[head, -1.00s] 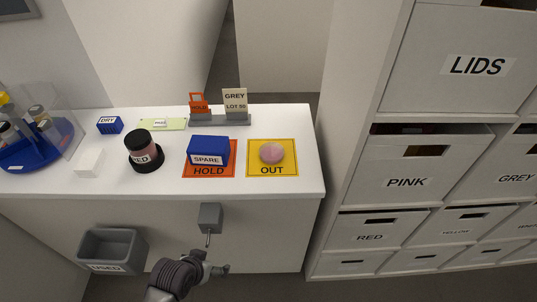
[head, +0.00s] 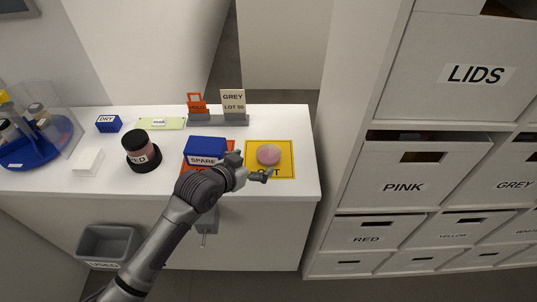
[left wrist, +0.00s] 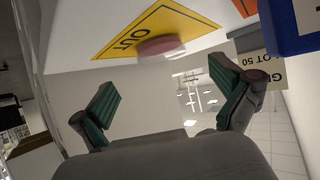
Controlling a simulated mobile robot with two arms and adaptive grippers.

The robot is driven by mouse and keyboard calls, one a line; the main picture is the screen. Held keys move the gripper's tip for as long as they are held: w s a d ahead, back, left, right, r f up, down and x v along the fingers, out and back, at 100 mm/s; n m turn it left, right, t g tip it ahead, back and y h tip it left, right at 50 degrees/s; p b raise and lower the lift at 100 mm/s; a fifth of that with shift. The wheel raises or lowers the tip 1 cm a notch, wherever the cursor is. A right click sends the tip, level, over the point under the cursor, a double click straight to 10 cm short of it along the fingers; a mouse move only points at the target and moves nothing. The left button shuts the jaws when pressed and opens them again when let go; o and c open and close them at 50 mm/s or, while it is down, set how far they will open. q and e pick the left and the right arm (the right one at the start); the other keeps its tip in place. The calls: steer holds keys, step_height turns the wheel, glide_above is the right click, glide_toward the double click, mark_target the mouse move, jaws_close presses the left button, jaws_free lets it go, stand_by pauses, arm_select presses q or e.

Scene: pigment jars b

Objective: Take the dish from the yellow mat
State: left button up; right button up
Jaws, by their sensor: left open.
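The pink dish (head: 268,154) sits on the yellow mat (head: 285,171) near the right end of the white counter. The mat's word OUT is partly covered by my gripper in the head view. My left gripper (head: 257,167) is open and empty, just left of and in front of the dish, over the mat's left edge. In the left wrist view, the dish (left wrist: 160,45) and the mat (left wrist: 122,38) show beyond the spread fingers (left wrist: 165,95), and the dish is apart from them. My right gripper is not in view.
A blue SPARE box (head: 205,149) stands on the orange HOLD mat (head: 240,147), close to my left arm. Behind are an orange tag (head: 197,106) and a GREY LOT 50 card (head: 233,103). A RED jar (head: 141,152) stands left. Shelves with bins (head: 405,180) are right.

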mark_target(266, 155)
arm_select(q)
steer(key=x, duration=0.7)
steer(key=shift+w+d+p, duration=0.15)
steer(key=shift+w+p, duration=0.1)
steer(key=shift+p, duration=0.15)
steer(key=c, duration=1)
